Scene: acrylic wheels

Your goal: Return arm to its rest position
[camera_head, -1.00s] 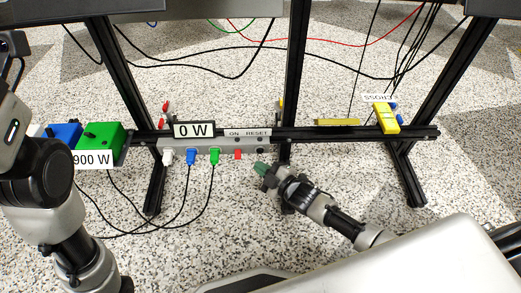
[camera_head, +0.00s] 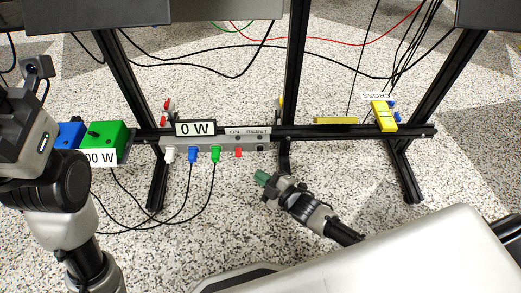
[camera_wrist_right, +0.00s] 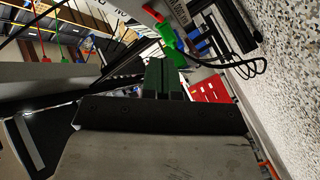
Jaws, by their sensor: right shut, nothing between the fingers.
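My right gripper (camera_head: 262,178) is in the head view, below the grey switch box. Its green fingertips are together with nothing between them, and it is apart from the box. In the right wrist view the green fingers (camera_wrist_right: 164,78) are also together and empty. My left arm comes in at the left edge of the head view; its fingertips cannot be made out. The grey switch box (camera_head: 225,144) has a "0 W" sign (camera_head: 196,129), ON and RESET labels, a red button (camera_head: 238,153), and white, blue and green plugs along its front.
A black frame rail (camera_head: 345,132) carries the box and a yellow block (camera_head: 384,115). Green and blue boxes (camera_head: 103,136) stand at the left end. Black cables (camera_head: 140,231) hang down in front. Speckled floor (camera_head: 350,175) lies open between the posts.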

